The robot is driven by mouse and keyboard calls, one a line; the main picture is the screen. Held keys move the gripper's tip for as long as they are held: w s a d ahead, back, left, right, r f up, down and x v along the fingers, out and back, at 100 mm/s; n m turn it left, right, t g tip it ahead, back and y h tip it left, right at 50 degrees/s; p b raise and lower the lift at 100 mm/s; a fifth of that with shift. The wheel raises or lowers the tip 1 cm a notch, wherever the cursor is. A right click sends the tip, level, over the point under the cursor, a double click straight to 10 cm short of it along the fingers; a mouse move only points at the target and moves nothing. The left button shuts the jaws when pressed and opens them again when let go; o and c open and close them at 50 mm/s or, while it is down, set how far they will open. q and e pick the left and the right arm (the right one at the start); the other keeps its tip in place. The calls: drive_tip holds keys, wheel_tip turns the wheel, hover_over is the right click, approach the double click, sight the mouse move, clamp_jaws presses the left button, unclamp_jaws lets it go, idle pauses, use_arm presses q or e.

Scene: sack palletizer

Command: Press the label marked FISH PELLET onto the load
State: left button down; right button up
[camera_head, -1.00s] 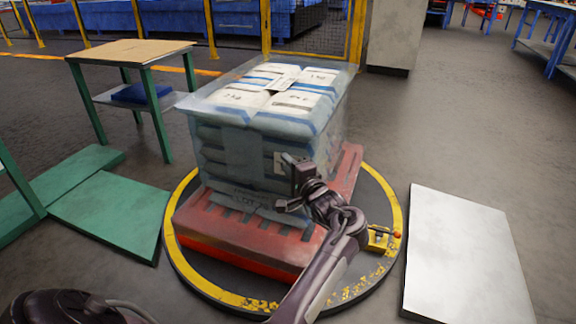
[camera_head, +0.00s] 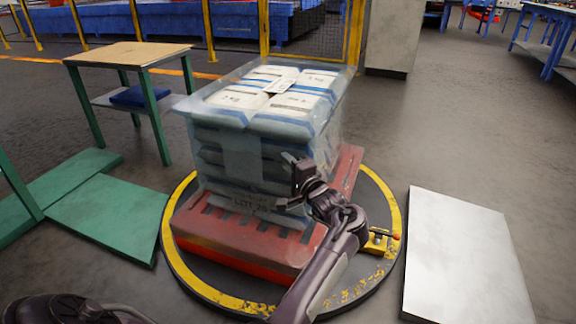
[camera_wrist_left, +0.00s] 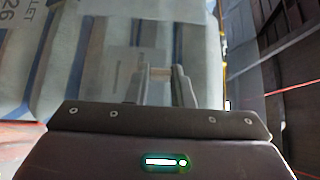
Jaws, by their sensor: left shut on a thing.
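The load (camera_head: 240,160) is a stack of white and blue sacks under clear film on a red pallet (camera_head: 220,245). A small white label (camera_head: 281,86) lies on its top; its print is too small to read. A pale rectangle (camera_wrist_left: 120,68) with a dark line shows behind the fingers. Print ending in "LLET" and "26" shows at upper left. Contact with the load is unclear.
The pallet stands on a round turntable with a yellow rim (camera_head: 172,255). A wooden-topped table (camera_head: 130,53) with green legs stands back left. Green panels (camera_head: 110,215) lie left and a white slab (camera_head: 465,255) right. Open floor lies beyond the slab.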

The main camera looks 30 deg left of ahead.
use_arm(q)
drive_tip(key=shift+c, duration=1.1)
unclamp_jaws()
